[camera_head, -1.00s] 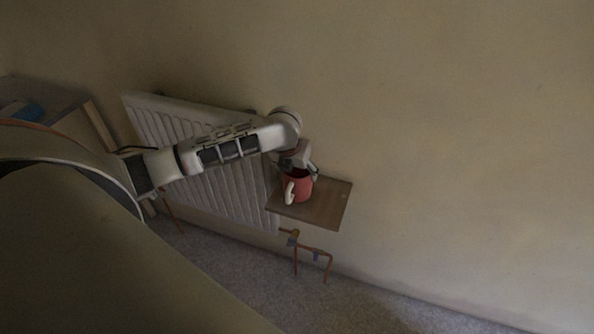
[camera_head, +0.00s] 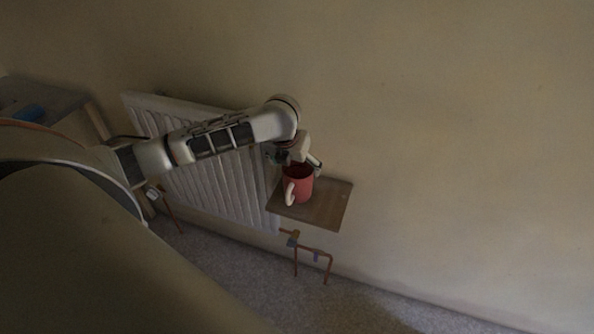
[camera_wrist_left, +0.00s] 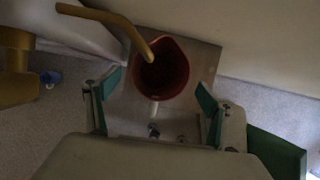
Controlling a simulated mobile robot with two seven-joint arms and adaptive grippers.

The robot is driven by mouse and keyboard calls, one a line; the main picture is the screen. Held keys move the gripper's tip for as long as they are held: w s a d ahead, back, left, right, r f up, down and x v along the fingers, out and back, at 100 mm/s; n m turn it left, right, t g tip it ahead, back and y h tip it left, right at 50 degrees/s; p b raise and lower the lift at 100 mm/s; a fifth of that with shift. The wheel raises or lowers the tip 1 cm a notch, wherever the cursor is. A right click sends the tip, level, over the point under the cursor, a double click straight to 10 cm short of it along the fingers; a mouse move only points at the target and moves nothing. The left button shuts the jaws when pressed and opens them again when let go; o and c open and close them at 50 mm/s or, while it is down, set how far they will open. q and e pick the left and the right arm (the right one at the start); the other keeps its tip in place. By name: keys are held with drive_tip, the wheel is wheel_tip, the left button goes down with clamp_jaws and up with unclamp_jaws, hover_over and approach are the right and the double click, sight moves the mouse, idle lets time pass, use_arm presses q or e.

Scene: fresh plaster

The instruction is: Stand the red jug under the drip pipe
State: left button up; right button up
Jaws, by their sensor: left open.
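The red jug (camera_head: 302,188) stands upright on a small brown shelf (camera_head: 333,206) against the wall, its pale handle towards me. My left gripper (camera_head: 296,161) is above the jug, open. In the left wrist view the jug (camera_wrist_left: 164,82) shows from above with a dark inside, and the gripper's green-padded fingers (camera_wrist_left: 159,88) are spread apart either side of it, with gaps. A yellowish pipe (camera_wrist_left: 110,18), which seems to be the drip pipe, comes from the upper left and its end overlaps the jug's rim from this angle. I cannot make out that pipe in the head view.
A white radiator (camera_head: 215,185) hangs on the wall left of the shelf. Copper pipes (camera_head: 328,268) with valves run below the shelf near the floor. A grey-topped unit (camera_head: 55,105) is at the far left. The wall to the right is bare.

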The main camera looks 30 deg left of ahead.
use_arm(q)
drive_tip(key=v, duration=0.7)
drive_tip(key=s+d+f+n+t+h, duration=0.1)
drive_tip(key=s+d+f+n+h, duration=0.15)
drive_tip(key=d+f+n, duration=0.55)
drive_tip(key=s+d+f+n+t+h, duration=0.1)
drive_tip(key=s+d+f+n+h, duration=0.15)
drive_tip(key=d+f+n, duration=0.55)
drive_tip(key=s+a+f+n+t+y, duration=0.1)
drive_tip(key=s+f+n+t, duration=0.1)
drive_tip(key=s+f+n, duration=0.2)
drive_tip(key=s+a+f+n+t+y, duration=0.1)
drive_tip(key=s+f+n+t, duration=0.1)
drive_tip(key=s+f+n, duration=0.3)
drive_tip(key=s+n, duration=0.4)
drive_tip(key=s, duration=0.3)
drive_tip(key=shift+f, duration=0.25)
